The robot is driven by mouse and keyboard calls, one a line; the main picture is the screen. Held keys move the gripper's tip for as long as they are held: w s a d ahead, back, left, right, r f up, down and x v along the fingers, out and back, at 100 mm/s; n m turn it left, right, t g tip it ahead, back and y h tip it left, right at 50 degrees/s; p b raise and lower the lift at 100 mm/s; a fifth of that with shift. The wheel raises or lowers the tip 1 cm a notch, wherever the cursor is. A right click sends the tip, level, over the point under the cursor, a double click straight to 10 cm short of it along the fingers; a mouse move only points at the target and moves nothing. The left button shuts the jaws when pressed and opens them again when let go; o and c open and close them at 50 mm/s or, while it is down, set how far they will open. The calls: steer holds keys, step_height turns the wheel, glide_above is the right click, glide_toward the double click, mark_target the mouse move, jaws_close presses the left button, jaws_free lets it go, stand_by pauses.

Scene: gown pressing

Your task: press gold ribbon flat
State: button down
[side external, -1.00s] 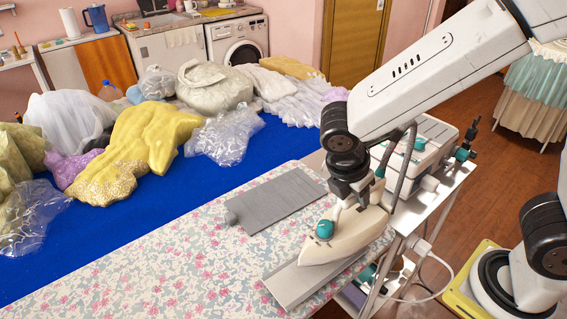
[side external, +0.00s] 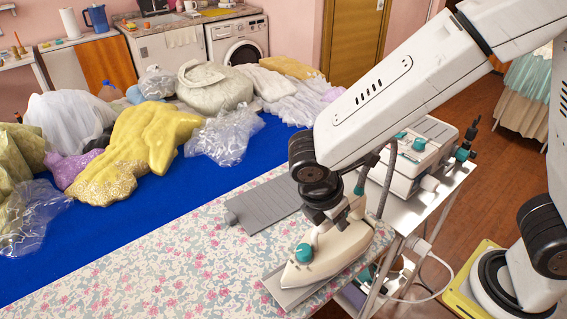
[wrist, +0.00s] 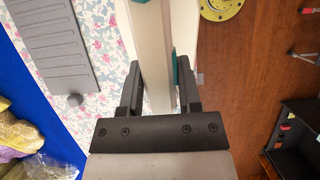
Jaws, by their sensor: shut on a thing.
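A cream iron (side external: 325,264) with a teal knob sits over a grey metal plate on the floral ironing board; I cannot tell whether its sole touches the plate. My gripper (side external: 345,212) is shut on the iron's handle from above. In the wrist view, the pale handle (wrist: 152,50) runs between the two dark fingers of my gripper (wrist: 160,90). The grey plate (side external: 286,298) is mostly hidden under the iron. I cannot pick out a separate gold ribbon. A shiny yellow-gold garment (side external: 140,140) lies on the blue cloth at the left.
A grey ribbed mat (side external: 265,203) lies on the floral board (side external: 170,260) behind the iron. The board's left part is clear. A white boxy unit (side external: 413,150) stands on a metal cart at right. Several bagged garments crowd the blue cloth (side external: 130,215).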

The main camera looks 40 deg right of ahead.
mark_target(314, 231)
steer(key=shift+w+a, duration=0.1)
steer(key=shift+a, duration=2.35)
steer(key=shift+f, duration=0.2)
steer(key=shift+d, duration=0.15)
steer(key=shift+y, duration=0.4)
steer(key=shift+d, duration=3)
steer(key=shift+f, duration=0.1)
